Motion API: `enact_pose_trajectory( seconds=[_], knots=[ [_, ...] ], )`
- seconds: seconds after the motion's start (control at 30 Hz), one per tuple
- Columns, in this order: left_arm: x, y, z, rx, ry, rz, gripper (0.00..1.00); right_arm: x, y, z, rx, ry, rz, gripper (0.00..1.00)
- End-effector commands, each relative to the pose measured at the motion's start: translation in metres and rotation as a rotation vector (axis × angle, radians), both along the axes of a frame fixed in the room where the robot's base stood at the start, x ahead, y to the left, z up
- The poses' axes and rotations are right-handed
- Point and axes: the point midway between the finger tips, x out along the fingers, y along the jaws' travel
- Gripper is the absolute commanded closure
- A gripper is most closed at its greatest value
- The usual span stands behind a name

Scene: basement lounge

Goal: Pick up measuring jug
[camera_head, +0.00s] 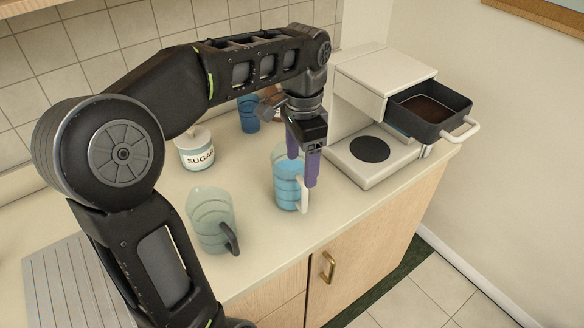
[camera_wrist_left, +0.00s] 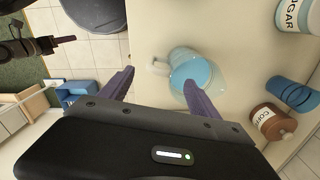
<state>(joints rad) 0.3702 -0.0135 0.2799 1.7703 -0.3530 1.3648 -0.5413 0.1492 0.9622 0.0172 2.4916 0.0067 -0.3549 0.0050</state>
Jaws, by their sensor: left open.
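A clear jug with blue contents and a white handle (camera_head: 287,186) stands upright on the counter; it also shows in the left wrist view (camera_wrist_left: 199,72). A second jug, grey-green with ring lines and a dark handle (camera_head: 209,219), stands to its left. My left gripper (camera_head: 302,165) is open, with its purple fingers pointing down at the blue-filled jug. I cannot tell whether a finger touches the jug.
A white coffee machine (camera_head: 368,115) with a dark drawer-like container (camera_head: 428,108) stands to the right. The counter's front edge is close to the jugs.

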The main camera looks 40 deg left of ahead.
Motion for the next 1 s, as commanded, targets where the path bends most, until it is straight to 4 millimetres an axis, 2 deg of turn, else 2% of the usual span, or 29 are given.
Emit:
enact_pose_trajectory(
  seconds=[0.37, 0.63, 1.0],
  knots=[
    [0.0, 0.0, -0.002, -0.001, 0.0, 0.0, 0.29, 0.0, 0.0, 0.0, -0.001, 0.001, -0.001, 0.64],
    [0.0, 0.0, -0.025, 0.0, 0.001, 0.001, 0.29, 0.0, 0.0, 0.002, -0.001, 0.001, -0.001, 0.64],
    [0.0, -0.001, -0.03, -0.001, 0.003, 0.0, 0.29, -0.001, 0.0, 0.004, -0.001, 0.001, -0.001, 0.64]
  ],
)
